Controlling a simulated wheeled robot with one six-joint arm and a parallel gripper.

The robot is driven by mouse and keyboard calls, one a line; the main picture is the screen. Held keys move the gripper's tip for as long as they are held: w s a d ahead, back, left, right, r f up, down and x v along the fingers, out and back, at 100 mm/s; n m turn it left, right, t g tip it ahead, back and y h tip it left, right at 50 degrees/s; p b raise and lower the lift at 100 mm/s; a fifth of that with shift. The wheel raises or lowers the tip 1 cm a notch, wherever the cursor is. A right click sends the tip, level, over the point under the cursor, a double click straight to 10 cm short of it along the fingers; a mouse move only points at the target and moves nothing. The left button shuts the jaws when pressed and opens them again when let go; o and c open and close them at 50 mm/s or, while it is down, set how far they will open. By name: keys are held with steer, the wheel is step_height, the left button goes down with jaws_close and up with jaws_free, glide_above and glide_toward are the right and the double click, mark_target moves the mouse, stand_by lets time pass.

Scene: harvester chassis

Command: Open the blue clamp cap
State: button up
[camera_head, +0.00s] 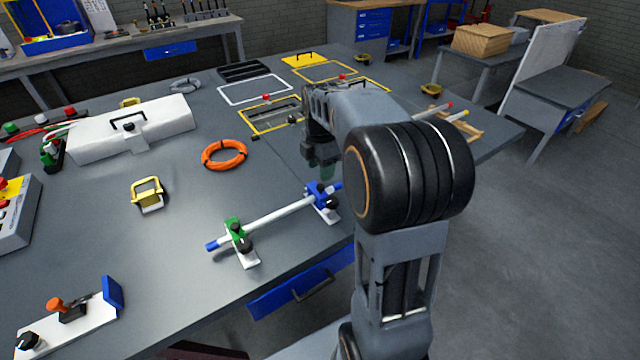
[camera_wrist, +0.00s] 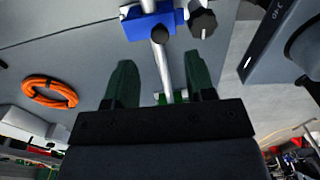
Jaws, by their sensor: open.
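The blue clamp cap (camera_head: 319,190) sits over the right part of a white tube (camera_head: 275,217) with blue ends, on a small mount with a black knob. It looks closed over the tube. In the wrist view the blue clamp (camera_wrist: 148,24) is at the top, beyond my fingertips, with black knobs beside it. My gripper (camera_head: 321,165) is above and close to the blue clamp in the head view. Its two dark green fingers (camera_wrist: 160,62) are apart, with the tube visible between them and nothing held. A green clamp (camera_head: 236,232) holds the tube's left part.
An orange cable ring (camera_head: 224,155) and a yellow handle piece (camera_head: 147,193) lie left of the tube. A white cover (camera_head: 130,130) with a black handle stands farther left. The table's front edge and a blue drawer (camera_head: 300,283) are just below the clamps.

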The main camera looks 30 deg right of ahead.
mark_target(320, 186)
steer(key=shift+f, duration=2.9)
jaws_close()
